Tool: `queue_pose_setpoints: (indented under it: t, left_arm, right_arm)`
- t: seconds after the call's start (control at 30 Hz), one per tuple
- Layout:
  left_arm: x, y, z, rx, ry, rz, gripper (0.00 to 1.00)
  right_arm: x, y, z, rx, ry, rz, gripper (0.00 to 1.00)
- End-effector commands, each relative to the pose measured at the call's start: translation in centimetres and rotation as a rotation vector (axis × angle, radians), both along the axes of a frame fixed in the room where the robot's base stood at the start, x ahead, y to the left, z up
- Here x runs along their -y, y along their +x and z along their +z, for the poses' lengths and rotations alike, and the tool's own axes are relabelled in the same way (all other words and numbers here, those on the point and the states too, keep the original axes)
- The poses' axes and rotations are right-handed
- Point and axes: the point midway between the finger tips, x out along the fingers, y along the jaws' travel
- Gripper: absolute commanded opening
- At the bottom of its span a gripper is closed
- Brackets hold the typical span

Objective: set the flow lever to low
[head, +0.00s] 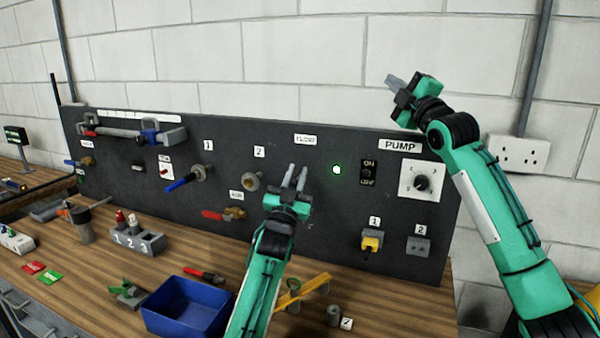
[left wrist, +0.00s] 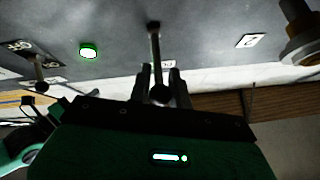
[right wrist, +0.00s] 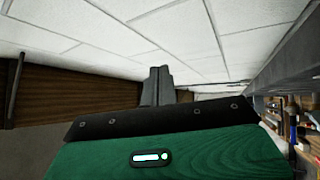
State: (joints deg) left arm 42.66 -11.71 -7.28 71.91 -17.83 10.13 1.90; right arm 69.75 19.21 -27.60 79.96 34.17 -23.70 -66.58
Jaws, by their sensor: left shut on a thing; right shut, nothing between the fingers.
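The flow lever (left wrist: 155,55) is a thin dark rod with a round ball end (left wrist: 160,94), standing out from the dark panel (head: 120,180). In the left wrist view its ball end is between the fingers of my left gripper (left wrist: 160,85), which are shut on it. In the head view my left gripper (head: 296,178) is at the panel below the FLOW label (head: 305,140) and hides most of the lever. I cannot read any low mark. My right gripper (head: 394,82) is shut and empty, raised in front of the wall above the panel.
A green light (head: 337,170) glows right of the lever; the ON/OFF switch (head: 369,172) and PUMP dial (head: 422,183) are further right. Valve 2 (head: 252,181) and the red-handled air valve (head: 226,214) are left. A blue bin (head: 188,306) stands on the bench below.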

Motion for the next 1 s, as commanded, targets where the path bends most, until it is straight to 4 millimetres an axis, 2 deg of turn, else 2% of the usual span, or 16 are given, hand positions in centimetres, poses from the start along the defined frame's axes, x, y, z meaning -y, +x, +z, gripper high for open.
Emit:
queue_pose_setpoints:
  t: [0.03, 0.2, 0.33, 0.4, 0.5, 0.57, 0.8, 1.0]
  left_arm:
    - [0.0, 0.0, -0.1, -0.002, 0.0, -0.001, 0.0]
    - [0.0, 0.0, -0.1, -0.002, 0.0, -0.001, 0.0]
    - [0.0, 0.0, -0.1, -0.002, 0.0, -0.001, 0.0]
    - [0.0, 0.0, -0.1, -0.002, 0.0, -0.001, 0.0]
    - [0.0, 0.0, -0.1, -0.003, 0.0, 0.0, 0.0]
    - [0.0, 0.0, -0.1, -0.003, 0.0, 0.0, 0.0]
    - [0.0, 0.0, -0.1, -0.002, -0.001, 0.0, 0.0]
    - [0.0, 0.0, -0.1, -0.002, 0.0, 0.0, 0.0]
  right_arm:
    - [-3.0, -0.2, -0.9, -0.044, -0.019, 0.058, 0.0]
    - [-12.2, -1.8, -4.4, -0.204, -0.1, 0.261, 0.0]
    - [-18.8, -4.4, -7.1, -0.362, -0.157, 0.444, 0.0]
    - [-20.8, -5.7, -8.2, -0.47, -0.159, 0.529, 0.0]
    - [-21.4, -6.6, -9.1, -0.632, -0.12, 0.598, 0.0]
    - [-20.9, -6.7, -9.4, -0.735, -0.075, 0.618, 0.0]
    - [-16.7, -6.3, -11.2, -1.128, 0.151, 0.608, 0.0]
    - [-14.5, -6.3, -12.5, -1.32, 0.269, 0.585, 0.0]
